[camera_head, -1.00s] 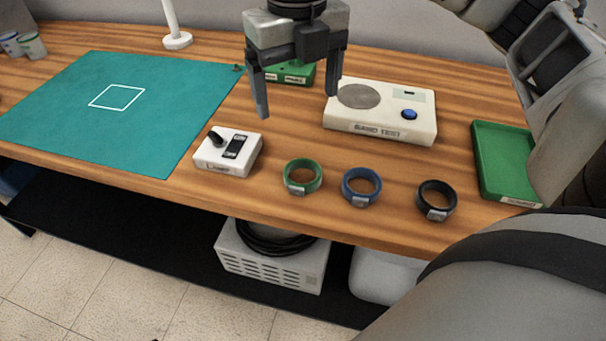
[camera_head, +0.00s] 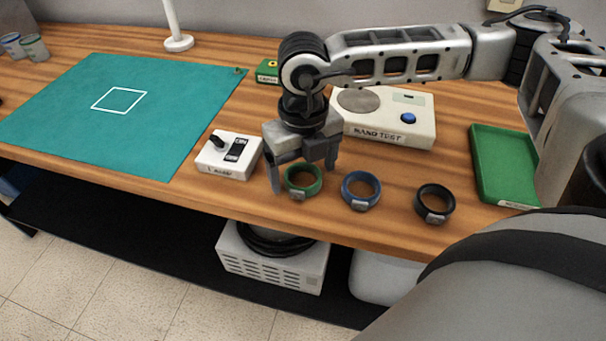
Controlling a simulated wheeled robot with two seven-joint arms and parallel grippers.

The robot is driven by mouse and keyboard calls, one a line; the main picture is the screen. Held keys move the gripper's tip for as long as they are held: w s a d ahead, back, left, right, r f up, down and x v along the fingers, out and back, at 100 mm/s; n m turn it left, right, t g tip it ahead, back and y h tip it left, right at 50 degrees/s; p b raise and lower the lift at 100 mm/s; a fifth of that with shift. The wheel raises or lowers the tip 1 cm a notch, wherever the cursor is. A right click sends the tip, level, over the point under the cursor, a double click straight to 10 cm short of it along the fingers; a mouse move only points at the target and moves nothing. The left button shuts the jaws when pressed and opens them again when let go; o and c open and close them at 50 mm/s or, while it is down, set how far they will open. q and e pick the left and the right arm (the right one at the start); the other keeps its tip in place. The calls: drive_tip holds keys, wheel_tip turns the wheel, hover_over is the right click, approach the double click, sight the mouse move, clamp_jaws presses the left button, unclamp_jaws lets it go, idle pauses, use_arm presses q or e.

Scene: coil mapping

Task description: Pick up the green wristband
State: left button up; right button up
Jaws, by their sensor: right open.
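The green wristband (camera_head: 314,188) lies on the wooden table near its front edge, with a small grey clasp facing the front. My right gripper (camera_head: 303,178) is open and points down over the green wristband. One finger is at the band's left and the other is at its upper right. I cannot tell the exact height of the fingertips or whether they touch the band. Nothing is between the fingers except the view of the band. My left gripper is not in view.
A blue wristband (camera_head: 376,193) and a black wristband (camera_head: 449,206) lie to the right. A white switch box (camera_head: 222,165) stands close on the left. A white tester (camera_head: 410,135) is behind, a green tray (camera_head: 487,160) at right, and a teal mat (camera_head: 70,125) at left.

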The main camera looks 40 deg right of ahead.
drive_tip(key=shift+f, duration=0.15)
drive_tip(key=shift+c, duration=0.4)
drive_tip(key=c, duration=1)
